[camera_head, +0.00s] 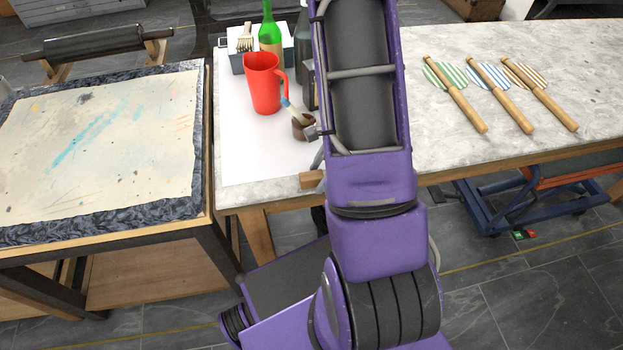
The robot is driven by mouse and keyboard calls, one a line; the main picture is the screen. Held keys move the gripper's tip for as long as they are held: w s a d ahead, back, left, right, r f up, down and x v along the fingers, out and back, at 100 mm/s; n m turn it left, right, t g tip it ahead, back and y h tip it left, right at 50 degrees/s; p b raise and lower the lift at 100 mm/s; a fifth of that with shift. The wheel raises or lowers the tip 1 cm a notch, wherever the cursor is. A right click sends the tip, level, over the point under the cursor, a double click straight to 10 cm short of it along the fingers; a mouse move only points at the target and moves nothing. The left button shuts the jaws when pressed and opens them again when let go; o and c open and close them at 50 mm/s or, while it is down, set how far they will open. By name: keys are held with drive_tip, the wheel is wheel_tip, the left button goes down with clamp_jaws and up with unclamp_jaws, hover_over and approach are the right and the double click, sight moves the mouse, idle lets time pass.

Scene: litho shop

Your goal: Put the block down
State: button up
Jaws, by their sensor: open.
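A small brown wooden block (312,180) shows at the front edge of the stone-topped table (440,165), just left of my purple arm. Its right part is hidden by the arm. My gripper (318,150) is mostly hidden behind the arm; only a grey metal bit of it shows, just above the block. It is open. Whether it touches the block cannot be told.
A red jug (263,84), a small brown pot (302,126) with a brush and a green bottle (270,35) stand on white paper (245,150) behind. Several striped paddles (490,85) lie to the right.

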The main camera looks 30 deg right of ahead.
clamp_jaws()
idle(0.3)
drive_tip(key=shift+r, duration=0.1)
